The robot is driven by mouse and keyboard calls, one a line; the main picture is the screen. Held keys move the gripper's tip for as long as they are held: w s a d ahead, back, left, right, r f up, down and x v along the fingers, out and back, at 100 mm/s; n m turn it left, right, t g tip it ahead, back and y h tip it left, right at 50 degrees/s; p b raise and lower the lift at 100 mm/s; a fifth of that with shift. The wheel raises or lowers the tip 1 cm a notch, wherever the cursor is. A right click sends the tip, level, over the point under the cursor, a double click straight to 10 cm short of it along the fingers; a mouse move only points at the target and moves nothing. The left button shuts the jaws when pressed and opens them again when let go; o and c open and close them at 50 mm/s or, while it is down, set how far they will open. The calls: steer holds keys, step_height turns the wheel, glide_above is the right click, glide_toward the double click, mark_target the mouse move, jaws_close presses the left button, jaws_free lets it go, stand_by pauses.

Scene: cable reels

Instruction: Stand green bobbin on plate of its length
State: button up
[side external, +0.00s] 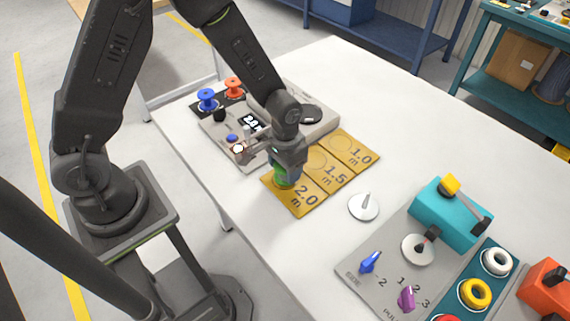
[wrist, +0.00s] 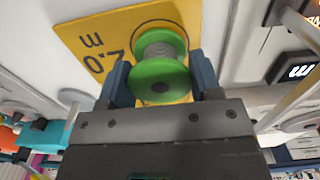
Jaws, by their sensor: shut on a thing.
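The green bobbin (wrist: 160,76) is between the two fingers of my gripper (wrist: 161,84), which is shut on it. In the side view the green bobbin (side external: 284,180) shows just under my gripper (side external: 287,168), partly hidden by the fingers. It is upright over the yellow plate marked 2.0 m (side external: 305,200), near the plate's left part. Whether its lower flange touches the plate is hard to tell. The plate marked 1.5 m (side external: 338,170) and the plate marked 1.0 m (side external: 362,146) lie beside it in a row, both bare.
A grey measuring machine with a display (side external: 252,124) stands behind the plates. Blue (side external: 207,98) and orange (side external: 233,86) bobbins stand at its far left. A white disc with a pin (side external: 364,205) lies right of the plates. A grey board with a teal block (side external: 445,212) is at front right.

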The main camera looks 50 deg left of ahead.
steer(key=shift+f, duration=0.1)
steer(key=shift+f, duration=0.2)
steer(key=o, duration=1)
steer(key=shift+r, duration=0.15)
step_height(320, 180, up, 8)
steer(key=shift+f, duration=0.1)
